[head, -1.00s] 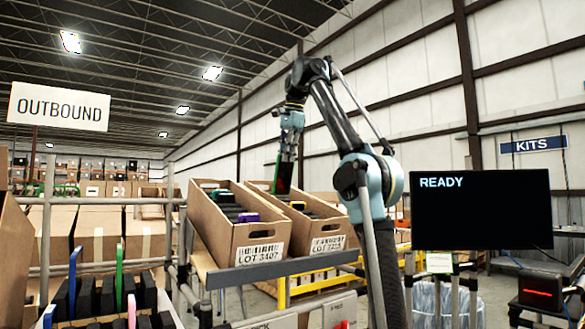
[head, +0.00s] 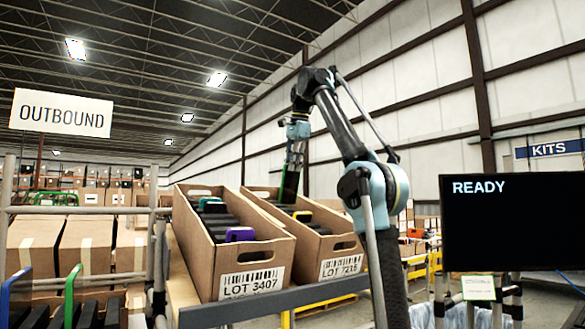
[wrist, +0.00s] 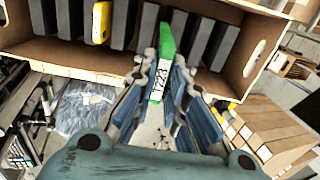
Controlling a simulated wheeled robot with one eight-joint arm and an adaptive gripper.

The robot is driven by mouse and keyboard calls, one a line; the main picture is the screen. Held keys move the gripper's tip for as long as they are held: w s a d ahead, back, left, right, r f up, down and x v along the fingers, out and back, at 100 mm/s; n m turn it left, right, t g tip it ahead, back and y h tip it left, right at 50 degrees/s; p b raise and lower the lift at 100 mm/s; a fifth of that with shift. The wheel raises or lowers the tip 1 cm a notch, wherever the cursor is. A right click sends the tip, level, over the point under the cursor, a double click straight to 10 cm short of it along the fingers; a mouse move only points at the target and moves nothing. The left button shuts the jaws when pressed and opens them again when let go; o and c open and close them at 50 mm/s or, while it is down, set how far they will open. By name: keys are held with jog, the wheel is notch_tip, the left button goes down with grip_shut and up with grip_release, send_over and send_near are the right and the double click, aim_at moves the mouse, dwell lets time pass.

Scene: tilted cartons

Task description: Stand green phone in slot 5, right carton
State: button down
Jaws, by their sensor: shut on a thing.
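My gripper (head: 290,165) is shut on the green phone (wrist: 163,62), seen nearly edge-on in the wrist view with a white label near my fingers. The right carton (head: 326,247), marked LOT 7216, is tilted and holds black dividers. It also shows in the wrist view (wrist: 62,50). My gripper is over this carton's left part in the head view. The phone's far end lies between two black dividers in the wrist view; I cannot tell how deep it sits or which slot number this is. A yellow phone (wrist: 102,22) stands in another slot of that carton.
The left carton (head: 220,250), marked LOT 3407, stands close beside it with a purple phone (head: 240,234) and a teal phone (head: 210,203) inside. A rack with a green-edged phone (head: 72,290) is at lower left. A READY screen (head: 510,235) stands at right.

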aim_at(287, 201)
jog(key=shift+x, duration=6.9)
jog(key=shift+a+f, duration=0.2)
jog(key=shift+a, duration=0.05)
jog(key=c, duration=1.5)
grip_release()
jog(key=shift+c, duration=0.2)
jog(key=v, duration=1.1)
jog(key=shift+w, duration=0.15)
jog(key=shift+d+r, duration=0.1)
jog(key=shift+r, duration=0.35)
